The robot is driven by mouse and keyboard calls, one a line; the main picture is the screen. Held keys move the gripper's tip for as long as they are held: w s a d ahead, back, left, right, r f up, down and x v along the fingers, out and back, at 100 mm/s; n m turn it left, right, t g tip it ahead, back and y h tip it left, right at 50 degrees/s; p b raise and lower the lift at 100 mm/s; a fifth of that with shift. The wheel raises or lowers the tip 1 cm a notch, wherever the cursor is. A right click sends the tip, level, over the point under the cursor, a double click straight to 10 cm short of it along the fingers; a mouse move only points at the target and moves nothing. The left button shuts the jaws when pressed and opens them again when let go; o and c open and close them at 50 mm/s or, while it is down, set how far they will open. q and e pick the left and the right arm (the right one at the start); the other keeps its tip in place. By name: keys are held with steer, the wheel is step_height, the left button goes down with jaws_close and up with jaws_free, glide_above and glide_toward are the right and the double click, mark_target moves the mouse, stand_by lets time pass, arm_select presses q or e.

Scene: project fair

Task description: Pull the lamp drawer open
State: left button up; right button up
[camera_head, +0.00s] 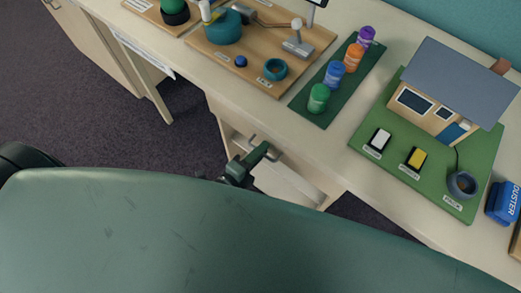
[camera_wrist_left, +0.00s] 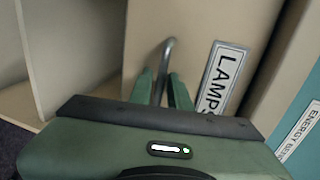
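The lamp drawer (camera_head: 290,180) is a pale front below the desk's front edge in the head view. In the left wrist view its beige front (camera_wrist_left: 194,25) carries a white "LAMPS" label (camera_wrist_left: 222,76), tilted in the picture. A grey bar handle (camera_wrist_left: 168,50) stands out from that front. My left gripper (camera_head: 261,151) is at the handle in the head view. In the left wrist view its green fingers (camera_wrist_left: 162,84) lie close on both sides of the bar and appear shut on it. How far the drawer stands out is hard to tell. My right gripper is not in view.
The desk top (camera_head: 310,140) holds a lamp board (camera_head: 258,65), a green strip with several coloured jars (camera_head: 319,98), and a model house (camera_head: 455,85) on a green base. A blue duster box (camera_head: 505,203) stands at right. Dark carpet (camera_head: 110,120) is open at left.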

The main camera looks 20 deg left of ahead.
arm_select(q)
jaws_close()
stand_by(1.4)
